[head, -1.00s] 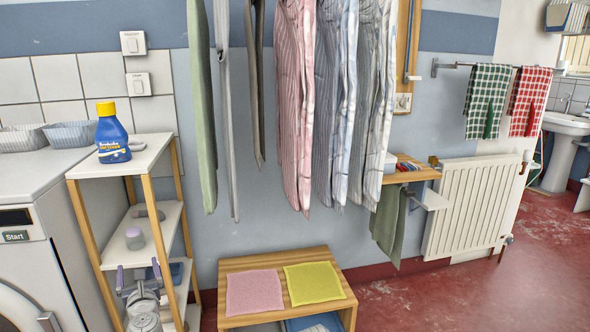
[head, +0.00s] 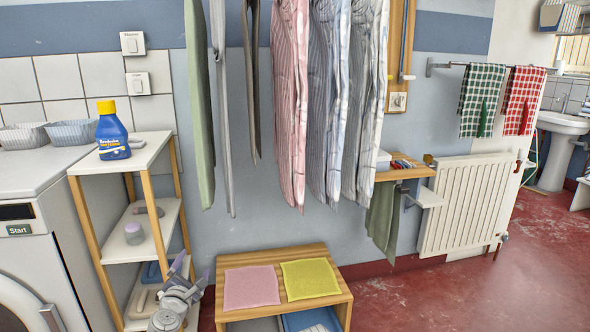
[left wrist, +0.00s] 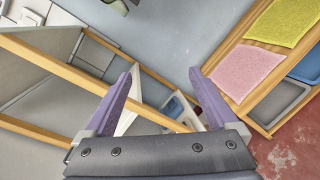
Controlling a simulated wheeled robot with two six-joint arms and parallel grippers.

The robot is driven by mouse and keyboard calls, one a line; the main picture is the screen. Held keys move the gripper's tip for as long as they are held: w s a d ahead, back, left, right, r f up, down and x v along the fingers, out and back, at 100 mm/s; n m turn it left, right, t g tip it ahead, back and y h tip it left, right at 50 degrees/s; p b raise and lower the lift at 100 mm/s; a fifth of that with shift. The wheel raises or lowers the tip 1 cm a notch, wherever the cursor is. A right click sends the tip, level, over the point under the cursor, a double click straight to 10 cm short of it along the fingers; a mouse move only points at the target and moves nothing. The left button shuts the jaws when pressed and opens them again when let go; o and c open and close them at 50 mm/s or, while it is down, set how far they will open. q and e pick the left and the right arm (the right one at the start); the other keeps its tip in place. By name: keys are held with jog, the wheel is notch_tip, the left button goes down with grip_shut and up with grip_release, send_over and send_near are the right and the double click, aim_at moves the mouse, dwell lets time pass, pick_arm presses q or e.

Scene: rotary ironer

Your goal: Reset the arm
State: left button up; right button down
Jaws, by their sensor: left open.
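My left gripper (head: 188,275) is low in the head view, in front of the lower part of the white and wooden shelf rack. Its two purple fingers stand apart in the left wrist view (left wrist: 160,92), with nothing held between them. Beyond the fingers the left wrist view shows the shelf rack (left wrist: 35,118) on the left and the wooden bench on the right. My right gripper is not in either view.
The wooden bench (head: 326,304) carries a pink cloth (head: 251,287) and a yellow cloth (head: 310,279). A blue bottle (head: 113,135) stands on the rack. Several garments (head: 288,100) hang above the bench. A radiator (head: 466,203) is at right, with open red floor (head: 480,285) in front.

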pick_arm(q)
jog(key=s+d+f+m+g+h, duration=0.35)
jog(key=d+f+m, duration=0.3)
jog(key=m, duration=0.25)
jog(key=s+d+f+m+g+h, duration=0.2)
jog(key=d+f+m+g, duration=0.35)
jog(key=d+m, duration=0.2)
jog(key=s+a+f+m+g+y, duration=0.1)
jog(key=s+f+m+g+y, duration=0.3)
jog(key=s, duration=0.3)
jog(key=s+a+f+m+g+y, duration=0.1)
jog(key=s+a+f+m+g, duration=0.2)
jog(key=s+m, duration=0.4)
jog(key=s+d+f+m+g+y, duration=0.1)
jog(key=s+d+m, duration=0.4)
jog(key=d, duration=0.7)
notch_tip(320, 180, up, 37)
jog(key=n+p, duration=0.1)
jog(key=p, duration=3.6)
jog(key=shift+s+a+n, duration=0.2)
jog(key=shift+s+n, duration=0.1)
jog(key=shift+n, duration=0.05)
